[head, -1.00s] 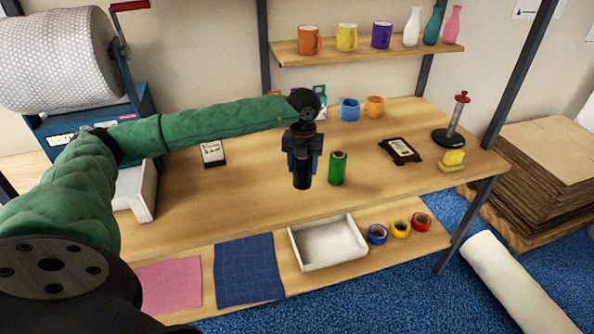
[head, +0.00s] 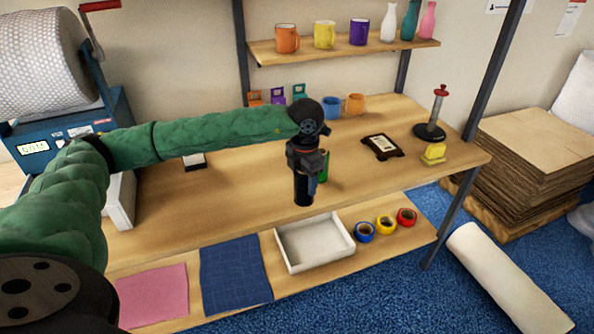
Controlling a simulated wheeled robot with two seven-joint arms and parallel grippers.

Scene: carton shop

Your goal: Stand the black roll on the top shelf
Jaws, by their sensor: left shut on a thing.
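The black roll (head: 303,189) hangs upright below my left gripper (head: 304,172), which is shut on its upper part. It shows in front of the worktable top (head: 225,200); whether it touches the wood I cannot tell. A green roll (head: 324,168) stands just behind and to the right, mostly hidden by the gripper. The top shelf (head: 345,50) is at the back, above the table, well away from the gripper. My right gripper is not in view.
The top shelf holds an orange mug (head: 287,38), a yellow mug (head: 324,35), a purple mug (head: 358,32) and several vases (head: 389,22). Its front strip and the gaps between mugs are bare. Dark posts (head: 492,75) flank it. A stamp holder (head: 432,115) stands at the table's right.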

